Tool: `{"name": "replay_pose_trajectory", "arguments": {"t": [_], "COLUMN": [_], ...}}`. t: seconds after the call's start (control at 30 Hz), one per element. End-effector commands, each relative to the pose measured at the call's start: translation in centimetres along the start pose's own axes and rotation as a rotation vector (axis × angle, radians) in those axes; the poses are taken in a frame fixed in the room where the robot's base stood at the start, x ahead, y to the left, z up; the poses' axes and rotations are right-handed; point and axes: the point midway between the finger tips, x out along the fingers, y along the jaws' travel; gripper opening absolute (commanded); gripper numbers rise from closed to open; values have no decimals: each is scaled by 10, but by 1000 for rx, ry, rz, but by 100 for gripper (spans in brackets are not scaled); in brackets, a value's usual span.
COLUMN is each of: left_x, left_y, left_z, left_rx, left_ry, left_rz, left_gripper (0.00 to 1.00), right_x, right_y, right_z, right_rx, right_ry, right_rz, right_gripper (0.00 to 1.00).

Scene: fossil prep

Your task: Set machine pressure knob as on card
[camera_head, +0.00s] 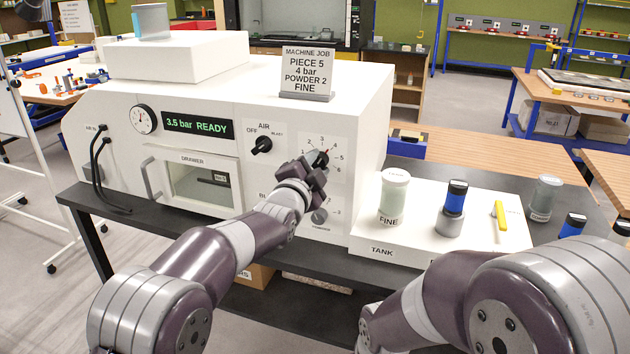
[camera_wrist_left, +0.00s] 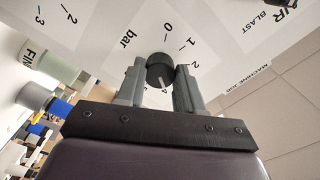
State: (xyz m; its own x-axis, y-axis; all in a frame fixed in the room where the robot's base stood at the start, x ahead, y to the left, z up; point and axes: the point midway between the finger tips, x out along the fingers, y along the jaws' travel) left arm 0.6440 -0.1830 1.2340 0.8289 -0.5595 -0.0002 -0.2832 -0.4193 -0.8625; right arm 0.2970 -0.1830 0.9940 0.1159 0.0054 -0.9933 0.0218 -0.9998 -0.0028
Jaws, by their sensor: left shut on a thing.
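The card (camera_head: 306,70) on top of the white machine reads "MACHINE JOB, PIECE 5, 4 bar, POWDER 2, FINE". The round black pressure knob (camera_wrist_left: 159,68) sits in a numbered dial marked "bar" on the machine's front. My left gripper (camera_head: 316,168) is shut on this knob; in the left wrist view its grey fingers (camera_wrist_left: 160,82) are on either side of it. The green display (camera_head: 198,125) reads "3.5 bar READY". My right gripper is out of view.
The black air knob (camera_head: 261,145) is up and left of the pressure knob, and the powder knob (camera_head: 319,216) is below. A white tank deck (camera_head: 405,245) on the right bears the FINE jar (camera_head: 393,196), a blue-topped container (camera_head: 453,209) and a yellow tool (camera_head: 499,214).

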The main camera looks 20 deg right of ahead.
Motion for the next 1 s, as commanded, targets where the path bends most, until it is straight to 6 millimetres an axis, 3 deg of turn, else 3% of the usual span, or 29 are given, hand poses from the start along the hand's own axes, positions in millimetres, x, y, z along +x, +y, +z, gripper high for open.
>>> {"name": "replay_pose_trajectory", "arguments": {"t": [0.3, 0.87, 0.9, 0.97, 1.0], "left_x": [0, 0, 0, 0, 0], "left_y": [4, 4, 4, 4, 3], "left_z": [1, 1, 1, 1, 1], "left_rx": [123, 153, 153, 153, 152], "left_ry": [-1, -2, -2, -2, -2], "left_rz": [4, 8, 8, 7, 7], "left_gripper": [6, 6, 39, 59, 62], "right_x": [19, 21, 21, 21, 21], "right_y": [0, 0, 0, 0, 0], "right_z": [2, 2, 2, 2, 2], "right_rx": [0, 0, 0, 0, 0], "right_ry": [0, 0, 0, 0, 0], "right_rz": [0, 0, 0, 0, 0], "right_gripper": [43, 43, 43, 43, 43]}}
